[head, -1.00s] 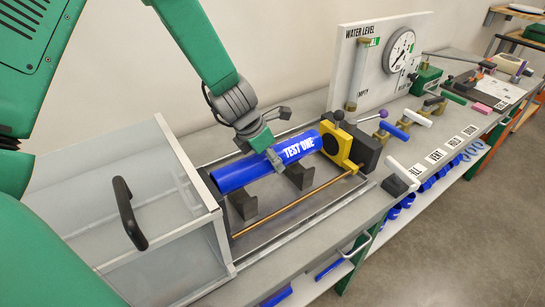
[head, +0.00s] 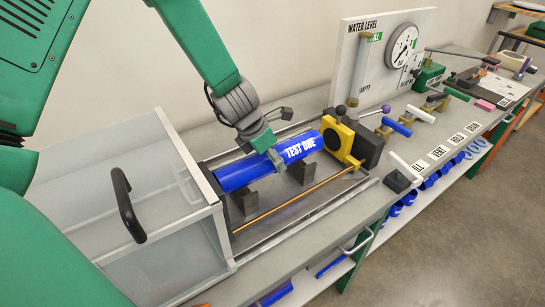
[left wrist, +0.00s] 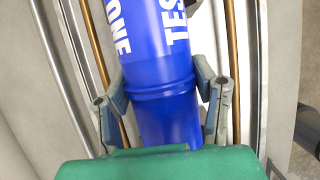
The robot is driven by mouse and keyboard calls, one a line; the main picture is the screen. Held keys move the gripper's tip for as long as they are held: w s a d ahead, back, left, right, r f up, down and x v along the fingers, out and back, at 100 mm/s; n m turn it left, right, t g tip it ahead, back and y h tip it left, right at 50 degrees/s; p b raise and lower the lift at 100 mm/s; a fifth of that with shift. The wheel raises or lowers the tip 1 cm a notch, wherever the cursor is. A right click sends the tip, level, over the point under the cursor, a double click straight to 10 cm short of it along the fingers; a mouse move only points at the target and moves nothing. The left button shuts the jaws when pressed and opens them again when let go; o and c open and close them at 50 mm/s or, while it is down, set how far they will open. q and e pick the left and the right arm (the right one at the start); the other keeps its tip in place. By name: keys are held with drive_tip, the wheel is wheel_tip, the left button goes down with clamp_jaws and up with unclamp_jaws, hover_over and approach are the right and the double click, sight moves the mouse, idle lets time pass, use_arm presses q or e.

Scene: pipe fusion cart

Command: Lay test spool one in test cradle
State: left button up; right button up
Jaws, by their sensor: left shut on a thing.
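The blue spool marked TEST ONE (head: 240,173) lies level along the test cradle in the head view. The cradle's dark supports (head: 303,172) are under it, but I cannot tell whether it rests on them. Its right end is at the yellow and black clamp block (head: 342,140). My left gripper (head: 268,150) is shut on the spool near its middle. In the left wrist view the fingers (left wrist: 163,100) straddle the blue pipe (left wrist: 160,70) beside a raised ring. My right gripper is not in view.
A clear-walled guard box with a black handle (head: 127,205) stands at the left end of the cradle. A copper-coloured rod (head: 295,200) runs along the front. Behind the clamp stands a white panel with a gauge (head: 402,46). Valve handles (head: 396,127) sit to the right.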

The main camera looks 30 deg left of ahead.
use_arm(q)
drive_tip(key=shift+f+b, duration=0.7)
drive_tip(key=shift+f, duration=0.35)
drive_tip(key=o, duration=1.5)
drive_tip(key=v, duration=1.2)
